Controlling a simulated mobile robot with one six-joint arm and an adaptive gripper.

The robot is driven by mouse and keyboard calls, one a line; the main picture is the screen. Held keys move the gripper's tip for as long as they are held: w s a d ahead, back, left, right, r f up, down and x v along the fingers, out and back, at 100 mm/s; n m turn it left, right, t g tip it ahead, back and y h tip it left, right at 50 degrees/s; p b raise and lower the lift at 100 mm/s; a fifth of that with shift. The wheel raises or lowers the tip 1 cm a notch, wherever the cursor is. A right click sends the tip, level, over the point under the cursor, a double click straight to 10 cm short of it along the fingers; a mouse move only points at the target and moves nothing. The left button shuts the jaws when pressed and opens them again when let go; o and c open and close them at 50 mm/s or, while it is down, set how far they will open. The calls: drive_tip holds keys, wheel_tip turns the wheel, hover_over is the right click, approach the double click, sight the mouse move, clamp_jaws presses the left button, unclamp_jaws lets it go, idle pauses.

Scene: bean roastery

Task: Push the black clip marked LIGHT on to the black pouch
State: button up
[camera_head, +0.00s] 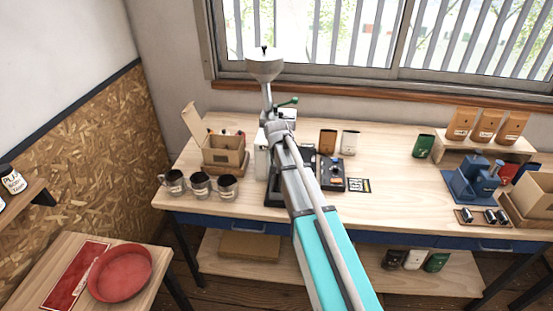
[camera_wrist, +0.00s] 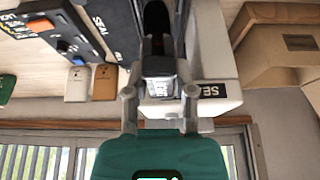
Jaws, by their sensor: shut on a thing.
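In the wrist view my gripper (camera_wrist: 160,88) is shut on a small black clip (camera_wrist: 158,70) with a pale label. The lettering on the label is too small to read. A dark, rounded upright shape (camera_wrist: 156,20) lies just beyond the clip, in line with it. It may be the black pouch, but I cannot tell, nor whether the clip touches it. In the head view my arm hides the gripper and clip, over the middle of the bench. A black pouch (camera_head: 393,259) stands on the lower shelf.
Brown (camera_head: 327,141) and white (camera_head: 350,142) pouches stand behind the black panel unit (camera_head: 331,175). A grinder (camera_head: 265,68) rises at the back. Metal cups (camera_head: 200,186) and an open box (camera_head: 222,155) are left. Several clips (camera_head: 490,216) lie front right. The bench right of centre is clear.

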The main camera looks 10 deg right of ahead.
drive_tip(key=shift+f+b, duration=0.4)
drive_tip(key=shift+f, duration=0.2)
drive_tip(key=shift+s+f, duration=0.1)
drive_tip(key=shift+s, duration=0.1)
idle(0.7)
drive_tip(key=shift+f+b, duration=1)
drive_tip(key=shift+b, duration=0.05)
idle(2.0)
idle(0.4)
drive_tip(key=o, duration=0.9)
drive_tip(key=shift+c, duration=0.2)
drive_tip(key=o, duration=0.4)
drive_tip(key=shift+s, duration=0.1)
